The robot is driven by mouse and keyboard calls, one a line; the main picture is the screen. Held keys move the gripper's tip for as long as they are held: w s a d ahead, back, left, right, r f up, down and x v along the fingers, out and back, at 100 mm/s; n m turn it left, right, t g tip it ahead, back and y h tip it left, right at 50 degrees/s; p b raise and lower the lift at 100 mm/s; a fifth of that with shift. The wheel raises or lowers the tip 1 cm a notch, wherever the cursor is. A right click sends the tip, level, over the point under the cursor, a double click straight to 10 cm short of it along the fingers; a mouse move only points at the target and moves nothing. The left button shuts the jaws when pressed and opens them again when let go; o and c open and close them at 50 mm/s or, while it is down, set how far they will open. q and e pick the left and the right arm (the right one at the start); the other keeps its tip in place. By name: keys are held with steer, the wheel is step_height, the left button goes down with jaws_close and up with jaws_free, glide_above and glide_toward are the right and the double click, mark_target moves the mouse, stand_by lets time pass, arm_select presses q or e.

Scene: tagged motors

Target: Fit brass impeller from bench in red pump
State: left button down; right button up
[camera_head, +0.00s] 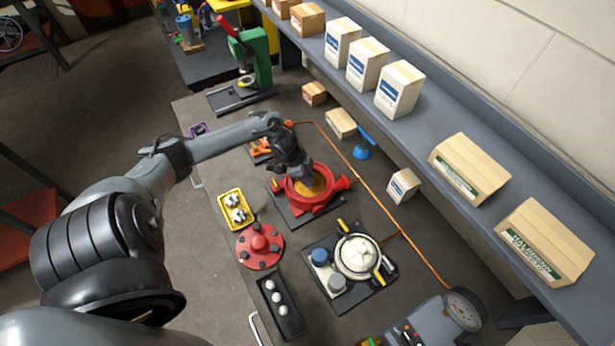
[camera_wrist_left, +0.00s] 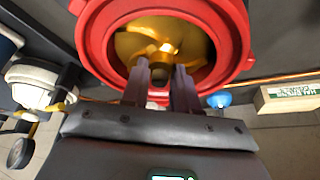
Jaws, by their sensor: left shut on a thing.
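The red pump (camera_head: 331,187) stands open on a dark base plate on the bench. The brass impeller (camera_head: 318,182) shows inside its round opening. In the left wrist view the impeller (camera_wrist_left: 134,46) lies within the ring of the red pump housing (camera_wrist_left: 97,45). My left gripper (camera_head: 298,172) reaches over the pump from the left; in the wrist view its two fingers (camera_wrist_left: 160,82) are shut on the impeller's central hub. The fingers partly hide the hub, and I cannot tell whether the impeller is fully seated. My right gripper is in neither view.
A red flanged cover (camera_head: 259,245) and a yellow tray (camera_head: 236,208) of metal parts lie left of the pump. A second unit with a white round part (camera_head: 358,254) stands in front. An orange cable (camera_head: 352,162) runs behind. Boxes line the shelf (camera_head: 425,114).

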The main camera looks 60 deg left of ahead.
arm_select(q)
steer(key=shift+w+f+b, duration=0.1)
steer(key=shift+f+b, duration=0.55)
steer(key=shift+f, duration=0.3)
steer(key=c, duration=0.9)
jaws_free()
steer(key=shift+o, duration=0.6)
step_height(320, 180, up, 6)
steer(key=p, duration=0.6)
